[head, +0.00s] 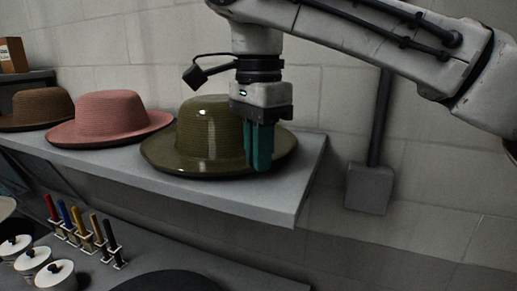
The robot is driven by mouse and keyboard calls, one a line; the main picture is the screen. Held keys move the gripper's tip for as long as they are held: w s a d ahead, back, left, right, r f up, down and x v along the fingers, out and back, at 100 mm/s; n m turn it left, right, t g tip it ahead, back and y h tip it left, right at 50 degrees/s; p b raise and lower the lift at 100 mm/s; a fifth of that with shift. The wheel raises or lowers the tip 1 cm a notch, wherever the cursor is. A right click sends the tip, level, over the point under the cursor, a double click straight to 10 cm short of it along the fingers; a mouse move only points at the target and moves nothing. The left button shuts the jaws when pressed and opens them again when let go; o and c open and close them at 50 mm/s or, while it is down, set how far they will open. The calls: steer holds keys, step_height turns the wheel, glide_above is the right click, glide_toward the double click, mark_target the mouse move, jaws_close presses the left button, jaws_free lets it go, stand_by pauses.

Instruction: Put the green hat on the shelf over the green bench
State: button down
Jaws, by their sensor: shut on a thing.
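The green hat (205,141) is olive green and glossy, with its brim down on or just over the right end of a grey shelf (258,193). I cannot tell whether the brim touches the shelf. My gripper (258,166) points down at the right side of the hat's crown, with teal fingers in front of the brim. It is shut on the hat, but the exact grip is partly hidden. No green bench shows clearly in this view.
A pink hat (107,118) and a brown hat (38,108) stand on the shelf to the left. Below are several coloured-handled tools (85,236) in a rack and white lidded pots (33,262). A grey wall box (369,188) with a pipe is right of the shelf end.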

steer(key=c, duration=1.1)
jaws_free()
step_height(320, 180, up, 11)
steer(key=shift+f, duration=0.15)
